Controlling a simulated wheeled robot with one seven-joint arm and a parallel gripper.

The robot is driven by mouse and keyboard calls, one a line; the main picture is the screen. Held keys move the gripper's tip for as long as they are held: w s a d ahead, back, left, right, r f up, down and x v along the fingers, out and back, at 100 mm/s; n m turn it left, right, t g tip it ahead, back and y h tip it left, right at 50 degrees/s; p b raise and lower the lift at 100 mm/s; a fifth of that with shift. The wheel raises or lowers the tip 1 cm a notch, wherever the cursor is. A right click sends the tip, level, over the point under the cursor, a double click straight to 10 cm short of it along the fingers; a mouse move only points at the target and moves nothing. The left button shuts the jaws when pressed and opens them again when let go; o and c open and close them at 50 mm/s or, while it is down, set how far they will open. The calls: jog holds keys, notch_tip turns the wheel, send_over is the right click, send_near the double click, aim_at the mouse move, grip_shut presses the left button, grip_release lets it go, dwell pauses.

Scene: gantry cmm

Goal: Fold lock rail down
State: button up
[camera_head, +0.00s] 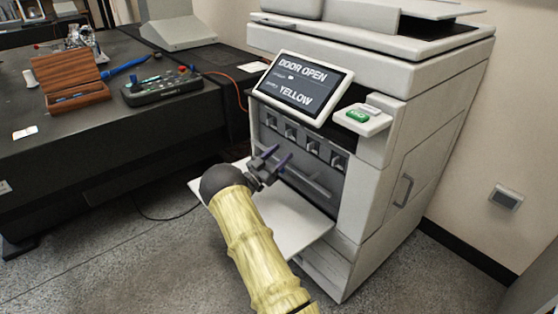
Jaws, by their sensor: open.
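A white copier (396,96) stands with its front door (303,234) folded down and open. Inside the opening is a row of several dark slots (290,133). A grey lock rail (312,188) runs across the bay below the slots, and its left part is hidden behind my gripper. My gripper (276,158) is open at the front left of the bay, its dark purple-tipped fingers pointing in toward the rail. I cannot tell whether the fingers touch the rail.
The copier's tilted screen (305,86) reads "DOOR OPEN" and "YELLOW" and overhangs the bay. A green button (358,115) sits to its right. A black table (95,125) on the left holds a wooden case (70,85) and a control box (160,87). A cable lies on the floor.

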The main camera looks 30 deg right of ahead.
notch_tip(320, 180, up, 7)
jog(key=p, duration=0.1)
jog(key=shift+p, duration=0.35)
